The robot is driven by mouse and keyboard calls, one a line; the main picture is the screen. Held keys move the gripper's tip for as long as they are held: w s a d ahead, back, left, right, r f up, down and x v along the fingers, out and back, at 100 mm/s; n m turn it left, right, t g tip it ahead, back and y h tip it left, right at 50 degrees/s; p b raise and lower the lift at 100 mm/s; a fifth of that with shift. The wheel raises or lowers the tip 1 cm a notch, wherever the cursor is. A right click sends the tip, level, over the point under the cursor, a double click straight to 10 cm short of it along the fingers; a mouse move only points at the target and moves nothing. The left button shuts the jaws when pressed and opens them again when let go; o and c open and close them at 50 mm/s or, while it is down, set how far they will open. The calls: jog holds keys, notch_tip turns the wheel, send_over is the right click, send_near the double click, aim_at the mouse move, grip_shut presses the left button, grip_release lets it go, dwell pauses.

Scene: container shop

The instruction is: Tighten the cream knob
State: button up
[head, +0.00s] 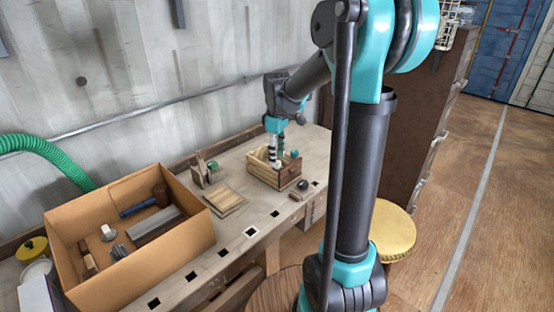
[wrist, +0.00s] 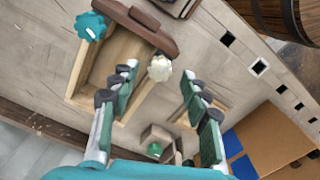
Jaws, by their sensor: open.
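The cream knob (wrist: 160,68) is a lobed knob on a wooden vise-like frame (wrist: 92,70) with a dark brown bar (wrist: 140,30). A teal knob (wrist: 92,26) is at the bar's other end. My gripper (wrist: 160,79) is open and empty. In the wrist view the cream knob appears between its fingertips, slightly beyond them; I see no finger touching it. In the head view my gripper (head: 276,157) points down over the wooden frame (head: 262,174), where the teal knob (head: 294,153) shows.
A small wooden block piece with a green knob (head: 212,165) stands left of the frame, near a flat wooden piece (head: 225,202). A cardboard box (head: 185,246) of tools fills the bench's left. A dark round object (head: 303,184) lies near the front edge.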

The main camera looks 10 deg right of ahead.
jog(key=shift+f, duration=1)
grip_shut()
